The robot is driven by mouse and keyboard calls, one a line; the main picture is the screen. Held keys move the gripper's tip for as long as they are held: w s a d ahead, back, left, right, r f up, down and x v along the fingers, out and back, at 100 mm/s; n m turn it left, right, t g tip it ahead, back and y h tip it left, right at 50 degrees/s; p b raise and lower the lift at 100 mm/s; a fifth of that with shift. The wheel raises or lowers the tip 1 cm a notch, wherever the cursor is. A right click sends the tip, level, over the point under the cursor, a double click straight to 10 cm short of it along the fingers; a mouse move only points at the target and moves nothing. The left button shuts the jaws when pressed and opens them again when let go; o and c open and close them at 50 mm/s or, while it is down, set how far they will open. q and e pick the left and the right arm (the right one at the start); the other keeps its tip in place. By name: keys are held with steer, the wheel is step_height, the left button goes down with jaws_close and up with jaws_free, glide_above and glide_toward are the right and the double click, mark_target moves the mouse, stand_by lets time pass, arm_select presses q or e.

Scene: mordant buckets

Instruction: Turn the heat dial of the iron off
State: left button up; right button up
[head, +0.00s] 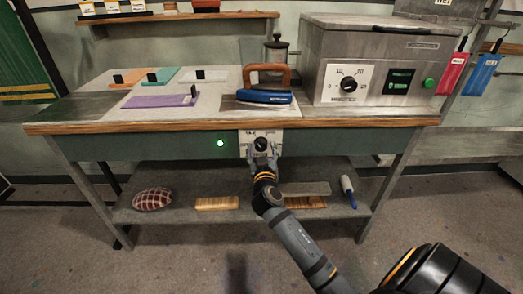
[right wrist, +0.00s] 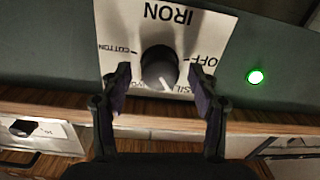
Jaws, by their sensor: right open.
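The heat dial (head: 261,144) is a dark round knob on a pale plate (head: 246,137) on the front of the ironing table. In the right wrist view the dial (right wrist: 158,68) stands on the plate marked IRON (right wrist: 205,32), with OFF and COTTON at its sides. Its white pointer mark is toward the partly hidden SILK-like lettering, not at OFF. My right gripper (head: 262,160) is at the dial; in the wrist view its open fingers (right wrist: 160,92) stand either side of the knob, with gaps visible. The blue iron (head: 264,97) rests on the tabletop above. My left gripper is out of view.
A lit green lamp (head: 220,143) sits left of the plate. The table's wooden front edge (head: 170,126) overhangs the panel. A metal heater box (head: 400,48) with its own dial (head: 349,84) stands at right. The lower shelf (head: 175,207) holds a cushion and wooden blocks.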

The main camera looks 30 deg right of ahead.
steer(key=c, duration=1.2)
steer(key=shift+o, duration=0.2)
steer(key=shift+r+n, duration=0.1)
steer(key=shift+n, duration=0.3)
steer(key=n+p, duration=0.4)
steer(key=n, duration=0.3)
steer(key=n+p, duration=0.1)
steer(key=n, duration=0.2)
steer(key=shift+g+p, duration=0.3)
steer(key=shift+p, duration=0.1)
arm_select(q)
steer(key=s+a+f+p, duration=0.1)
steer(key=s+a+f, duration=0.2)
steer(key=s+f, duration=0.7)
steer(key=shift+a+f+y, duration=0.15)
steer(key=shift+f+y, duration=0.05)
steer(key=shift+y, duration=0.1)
arm_select(e)
steer(key=shift+n, duration=1.5)
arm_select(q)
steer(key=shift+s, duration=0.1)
